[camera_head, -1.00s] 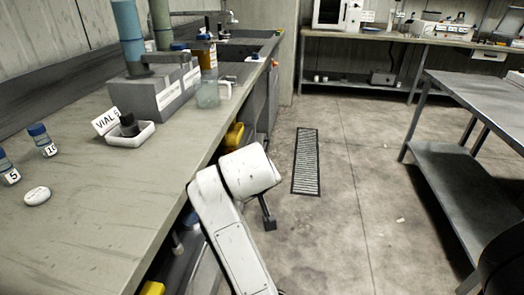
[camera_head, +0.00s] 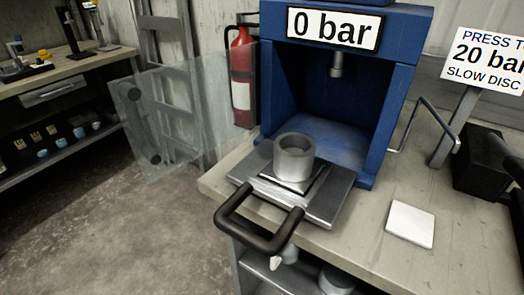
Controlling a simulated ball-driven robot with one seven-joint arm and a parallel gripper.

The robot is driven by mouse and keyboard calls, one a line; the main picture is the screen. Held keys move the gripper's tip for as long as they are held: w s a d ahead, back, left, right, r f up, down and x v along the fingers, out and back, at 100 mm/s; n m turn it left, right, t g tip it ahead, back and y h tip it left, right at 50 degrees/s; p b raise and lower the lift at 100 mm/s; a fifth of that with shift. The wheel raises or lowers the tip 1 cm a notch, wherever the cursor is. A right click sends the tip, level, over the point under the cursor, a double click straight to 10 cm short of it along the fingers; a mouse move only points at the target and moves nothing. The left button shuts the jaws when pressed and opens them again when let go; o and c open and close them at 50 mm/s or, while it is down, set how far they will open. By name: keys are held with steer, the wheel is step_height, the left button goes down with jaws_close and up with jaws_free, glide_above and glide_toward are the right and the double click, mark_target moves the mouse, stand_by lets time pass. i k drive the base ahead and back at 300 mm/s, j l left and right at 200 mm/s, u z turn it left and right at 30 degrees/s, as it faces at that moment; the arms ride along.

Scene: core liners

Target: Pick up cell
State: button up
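A grey metal cylindrical cell (camera_head: 294,157), open at the top, stands upright on a flat metal sliding tray (camera_head: 325,200). The tray sticks out from the front of a blue press (camera_head: 395,75) and has a black U-shaped handle (camera_head: 258,240) at its front. The press sign (camera_head: 335,30) reads "0 bar". A metal ram (camera_head: 336,65) hangs inside the press, behind and above the cell, apart from it.
A clear panel (camera_head: 165,120) stands open left of the press, before a red fire extinguisher (camera_head: 242,75). A white square pad (camera_head: 410,224) lies on the bench at right, near a "20 bar" sign (camera_head: 490,60). Floor at left is clear.

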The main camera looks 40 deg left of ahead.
mark_target(295, 172)
steer(key=i+l+u, duration=0.1)
steer(key=u, duration=0.3)
steer(key=i+l+u, duration=0.1)
steer(key=u, duration=0.3)
steer(key=l+u, duration=0.4)
steer(key=i+l+u, duration=0.1)
steer(key=u, duration=0.3)
steer(key=l, duration=0.9)
steer(key=k+l+u, duration=0.15)
steer(key=k+l, duration=0.2)
steer(key=k+l+u, duration=0.15)
steer(key=k+l, duration=0.2)
steer(key=k, duration=0.1)
